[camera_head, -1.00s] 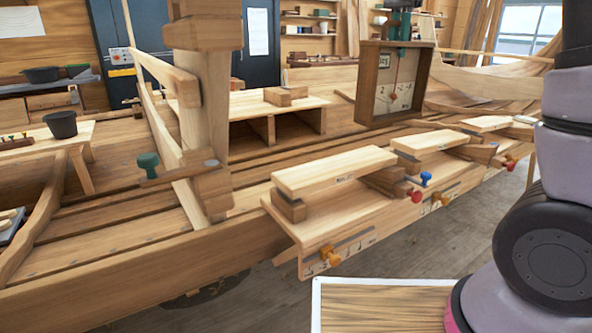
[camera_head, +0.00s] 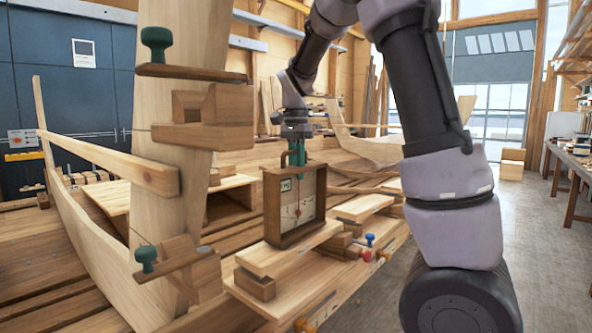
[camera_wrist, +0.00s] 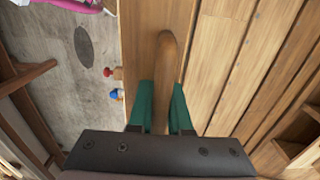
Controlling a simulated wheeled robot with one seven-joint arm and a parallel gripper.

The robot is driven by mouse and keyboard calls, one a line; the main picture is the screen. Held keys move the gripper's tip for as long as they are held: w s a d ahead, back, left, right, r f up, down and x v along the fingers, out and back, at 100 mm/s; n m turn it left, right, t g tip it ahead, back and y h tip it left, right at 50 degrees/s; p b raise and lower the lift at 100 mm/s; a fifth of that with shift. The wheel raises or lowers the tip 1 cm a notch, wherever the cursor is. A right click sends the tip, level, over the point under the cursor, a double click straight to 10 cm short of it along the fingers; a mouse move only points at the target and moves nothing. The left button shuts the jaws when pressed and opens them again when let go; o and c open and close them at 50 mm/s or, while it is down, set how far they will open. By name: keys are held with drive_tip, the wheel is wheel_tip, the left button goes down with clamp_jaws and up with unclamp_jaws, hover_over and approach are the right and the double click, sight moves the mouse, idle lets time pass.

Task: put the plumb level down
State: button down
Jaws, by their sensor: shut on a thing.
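The plumb level (camera_head: 294,205) is an upright wooden box frame with a pale dial face and a handle on top. My gripper (camera_head: 297,158) is above it, its green fingers shut on the handle. In the wrist view the rounded wooden handle (camera_wrist: 168,52) sits between the two green fingers of my gripper (camera_wrist: 162,105). The level's base is at the pale stepped plank (camera_head: 270,261) on the hull's side; it looks touching or very close, and I cannot tell which.
A tall wooden post with clamps (camera_head: 200,118) stands close on the left. More raised planks (camera_head: 362,207) follow behind on the right, with red and blue knobs (camera_head: 370,240) along the edge. Open floor (camera_head: 540,260) lies to the right.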

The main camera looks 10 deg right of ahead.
drive_tip(key=shift+f, duration=0.3)
drive_tip(key=c, duration=0.8)
unclamp_jaws()
drive_tip(key=shift+c, duration=0.2)
drive_tip(key=shift+r, duration=0.1)
